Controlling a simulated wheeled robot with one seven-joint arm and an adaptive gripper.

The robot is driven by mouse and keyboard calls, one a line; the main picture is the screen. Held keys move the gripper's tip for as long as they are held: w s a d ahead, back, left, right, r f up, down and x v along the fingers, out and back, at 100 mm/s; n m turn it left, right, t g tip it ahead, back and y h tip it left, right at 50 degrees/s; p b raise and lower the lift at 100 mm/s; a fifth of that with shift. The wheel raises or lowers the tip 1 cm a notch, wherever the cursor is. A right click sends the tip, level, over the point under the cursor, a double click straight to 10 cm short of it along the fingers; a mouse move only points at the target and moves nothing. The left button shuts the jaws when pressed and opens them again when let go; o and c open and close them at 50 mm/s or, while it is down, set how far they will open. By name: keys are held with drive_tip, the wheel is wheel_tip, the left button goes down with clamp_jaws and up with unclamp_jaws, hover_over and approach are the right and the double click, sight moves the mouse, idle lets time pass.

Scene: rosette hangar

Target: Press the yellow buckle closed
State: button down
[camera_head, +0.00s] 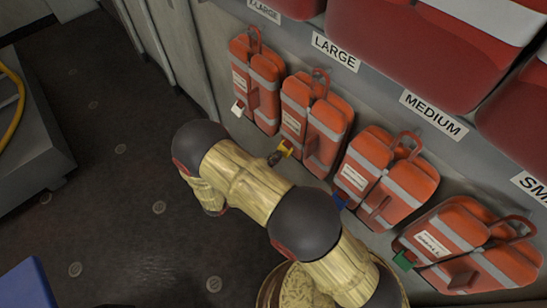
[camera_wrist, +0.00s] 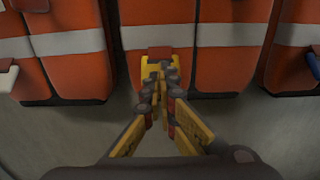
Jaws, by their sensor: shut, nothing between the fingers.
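The yellow buckle (camera_head: 286,147) is on the front of the second orange life vest (camera_head: 325,125) from the left, on the wall rack. In the wrist view the buckle (camera_wrist: 147,70) sits at the centre, at the vest's lower edge, with a red-brown part (camera_wrist: 160,53) above it. My gripper (camera_wrist: 162,66) is shut and empty, its fingertips right in front of the buckle and covering part of it. I cannot tell whether they touch it. In the head view my gripper (camera_head: 275,158) shows small beside the buckle, partly hidden by my arm.
Other orange vests hang on both sides, with a white buckle (camera_head: 238,107), a blue buckle (camera_head: 339,201) and a green buckle (camera_head: 403,261). Size labels such as LARGE (camera_head: 336,52) run above. The dark floor (camera_head: 110,165) at left is open.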

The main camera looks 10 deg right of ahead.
drive_tip(key=shift+w+d, duration=0.3)
drive_tip(key=shift+d, duration=0.2)
drive_tip(key=shift+f, duration=0.3)
drive_tip(key=shift+w+d, duration=0.3)
drive_tip(key=shift+d, duration=0.05)
idle(0.6)
drive_tip(key=shift+f, duration=0.2)
drive_tip(key=shift+w+d, duration=0.3)
drive_tip(key=shift+d, duration=0.15)
idle(0.7)
drive_tip(key=shift+f, duration=0.15)
drive_tip(key=shift+w+d, duration=0.1)
drive_tip(key=shift+d, duration=0.05)
idle(0.6)
drive_tip(key=v, duration=0.9)
drive_tip(key=shift+b, duration=0.45)
idle(0.3)
